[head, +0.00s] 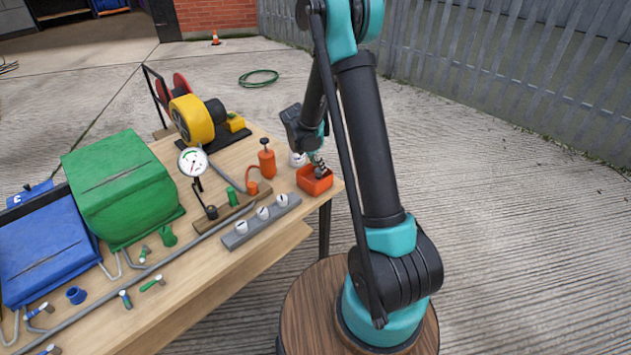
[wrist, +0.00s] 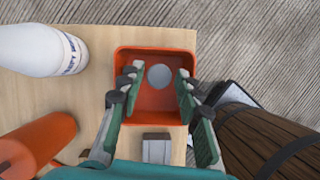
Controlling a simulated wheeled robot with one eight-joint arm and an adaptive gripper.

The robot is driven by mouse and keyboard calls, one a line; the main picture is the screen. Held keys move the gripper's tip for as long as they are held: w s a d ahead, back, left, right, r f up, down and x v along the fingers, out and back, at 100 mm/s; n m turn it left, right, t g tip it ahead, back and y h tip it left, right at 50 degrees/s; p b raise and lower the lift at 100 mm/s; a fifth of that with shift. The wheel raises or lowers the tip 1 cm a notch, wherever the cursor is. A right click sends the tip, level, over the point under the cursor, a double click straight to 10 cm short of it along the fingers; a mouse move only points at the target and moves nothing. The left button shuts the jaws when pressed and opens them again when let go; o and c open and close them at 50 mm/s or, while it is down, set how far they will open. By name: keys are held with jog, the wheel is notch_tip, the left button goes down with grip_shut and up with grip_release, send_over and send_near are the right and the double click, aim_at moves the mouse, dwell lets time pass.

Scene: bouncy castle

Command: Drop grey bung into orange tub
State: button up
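The orange tub (head: 316,183) stands at the right end of the wooden table, and it fills the middle of the wrist view (wrist: 125,62). The grey bung (wrist: 159,76) shows as a round grey disc within the tub's outline in the wrist view. My gripper (wrist: 158,84) is over the tub, pointing down, with its fingers apart on either side of the bung. A gap shows between the bung and each finger. In the head view my gripper (head: 317,163) is just above the tub, and the bung cannot be made out there.
A white bottle (wrist: 42,50) and an orange pump (head: 266,160) stand left of the tub. A grey block with white knobs (head: 262,220) lies near the front edge.

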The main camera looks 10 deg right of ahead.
jog(key=shift+o, duration=1.4)
jog(key=v, duration=1.2)
jog(key=s+d+m+t+y, duration=0.1)
jog(key=s+d+m, duration=0.3)
jog(key=s+m, duration=0.7)
jog(key=s+d+m+y, duration=0.3)
jog(key=s+m, duration=0.9)
jog(key=s, duration=0.4)
jog(key=shift+s+d+f+t, duration=0.35)
jog(key=shift+d+f+t, duration=0.1)
jog(key=shift+d, duration=0.35)
